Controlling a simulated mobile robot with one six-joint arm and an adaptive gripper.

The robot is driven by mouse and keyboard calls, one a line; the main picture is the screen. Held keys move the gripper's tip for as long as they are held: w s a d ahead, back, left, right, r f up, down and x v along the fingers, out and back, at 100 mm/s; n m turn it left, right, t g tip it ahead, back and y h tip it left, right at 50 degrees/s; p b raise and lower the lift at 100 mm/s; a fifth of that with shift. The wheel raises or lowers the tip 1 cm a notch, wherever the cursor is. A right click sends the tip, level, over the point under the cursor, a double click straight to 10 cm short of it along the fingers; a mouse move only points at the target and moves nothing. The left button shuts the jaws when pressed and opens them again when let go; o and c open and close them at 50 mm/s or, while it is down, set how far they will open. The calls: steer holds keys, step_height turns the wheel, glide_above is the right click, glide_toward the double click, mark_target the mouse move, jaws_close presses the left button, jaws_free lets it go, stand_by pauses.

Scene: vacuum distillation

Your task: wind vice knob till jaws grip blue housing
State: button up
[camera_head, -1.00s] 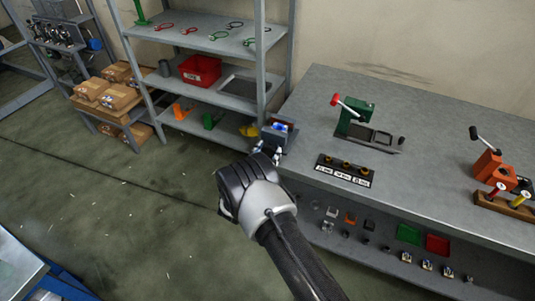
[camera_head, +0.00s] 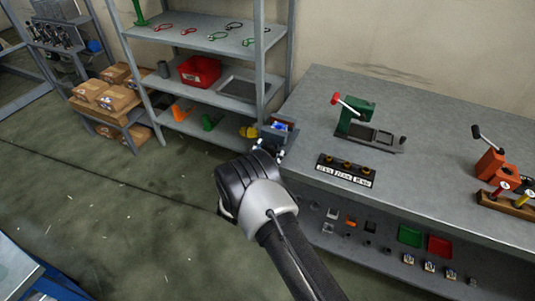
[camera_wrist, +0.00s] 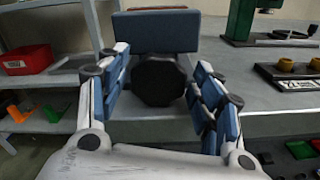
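The vice (camera_head: 287,136) sits at the left end of the grey bench, with the blue housing (camera_head: 279,127) at its top between the jaws. The gap between jaws and housing is too small to judge. In the wrist view the vice's blue-grey front block (camera_wrist: 157,31) faces me, and its round black knob (camera_wrist: 160,82) sticks out below it. My gripper (camera_wrist: 163,85) is open, with one finger on each side of the knob. I see narrow gaps at the knob and cannot tell any contact. The housing is not discernible in the wrist view.
A green press-like tool (camera_head: 358,120) and a black strip with brass knobs (camera_head: 345,170) stand right of the vice. An orange tool (camera_head: 492,164) is farther right. Shelving with a red bin (camera_head: 200,71) stands left. The floor in front is clear.

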steer(key=shift+o, duration=0.5)
steer(key=shift+s+a, duration=0.1)
steer(key=shift+s, duration=0.05)
steer(key=v, duration=1.1)
steer(key=shift+s, duration=0.4)
steer(key=shift+a, duration=0.1)
